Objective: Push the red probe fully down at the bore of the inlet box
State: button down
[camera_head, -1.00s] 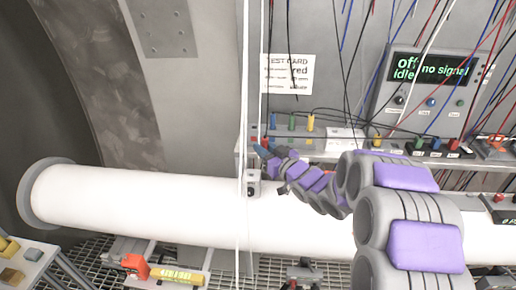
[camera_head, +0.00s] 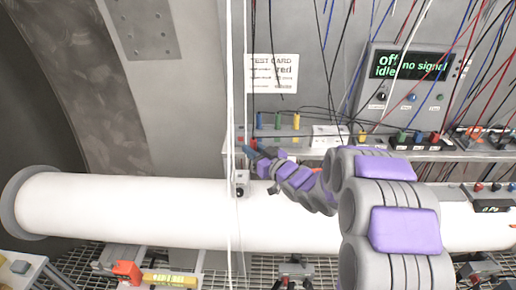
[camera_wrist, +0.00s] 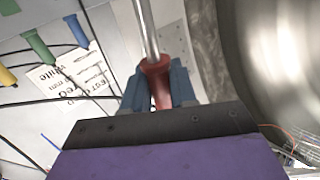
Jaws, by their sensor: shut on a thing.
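The inlet box (camera_head: 241,184) is a small grey box on top of the white pipe, left of centre in the head view. Its bore cannot be made out. My gripper (camera_head: 246,151) is just above the box, with its blue fingers pointing left; the arm comes in from the lower right. In the wrist view my gripper (camera_wrist: 158,88) is shut on the red probe (camera_wrist: 157,70), with a blue finger on each side of its red body. A shiny metal rod runs on from the red part. In the head view I cannot clearly tell the probe from what is around it.
Blue, green and yellow plugs (camera_head: 277,121) stand on a shelf behind the pipe, below a test card (camera_head: 272,73). A console (camera_head: 419,83) reads "off", "idle" and "no signal". Thin white vertical lines (camera_head: 230,90) and many loose wires hang nearby.

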jog(key=shift+d, duration=0.5)
jog(key=shift+s+a+f+p, duration=0.1)
jog(key=shift+a+f+p, duration=0.1)
jog(key=shift+a, duration=1.05)
jog(key=shift+a+f+p, duration=0.15)
jog(key=shift+a, duration=1.1)
dwell(2.5)
